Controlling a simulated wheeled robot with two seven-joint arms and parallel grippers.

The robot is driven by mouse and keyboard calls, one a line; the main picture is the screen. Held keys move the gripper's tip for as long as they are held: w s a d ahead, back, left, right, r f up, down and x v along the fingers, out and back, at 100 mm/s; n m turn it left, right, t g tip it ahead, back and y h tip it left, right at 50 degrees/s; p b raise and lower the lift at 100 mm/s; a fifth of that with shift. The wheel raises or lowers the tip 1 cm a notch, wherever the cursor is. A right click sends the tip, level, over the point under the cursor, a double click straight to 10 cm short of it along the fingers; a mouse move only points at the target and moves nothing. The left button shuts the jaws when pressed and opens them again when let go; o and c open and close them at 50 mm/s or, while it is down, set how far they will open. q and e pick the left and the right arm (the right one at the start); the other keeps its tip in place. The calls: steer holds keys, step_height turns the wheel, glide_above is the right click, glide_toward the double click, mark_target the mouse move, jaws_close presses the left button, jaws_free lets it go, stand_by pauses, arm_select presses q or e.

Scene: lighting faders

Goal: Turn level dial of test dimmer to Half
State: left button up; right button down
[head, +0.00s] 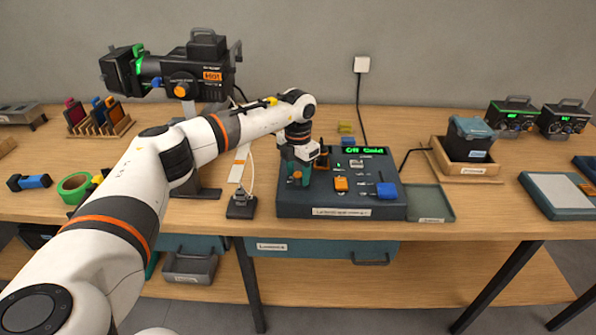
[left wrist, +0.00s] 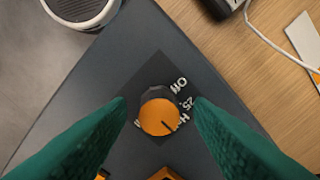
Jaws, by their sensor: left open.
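A dark console (head: 340,199) stands on the table, with a green lit readout (head: 363,150) that seems to read "Off Cold". In the left wrist view a round orange-topped dial (left wrist: 159,116) sits on a dark plate with white marks, partly readable as "25" and "H". Its dark pointer line points to the lower right. My left gripper (head: 300,176) is over the console's left end. Its green fingers are open, one on each side of the dial; I cannot tell whether they touch it. My right gripper is not in view.
A large black lamp (head: 185,72) stands behind my arm.

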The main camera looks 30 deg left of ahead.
mark_target(298, 174)
arm_select(q)
step_height(298, 174, up, 12)
steer(key=b, duration=0.2)
stand_by(0.4)
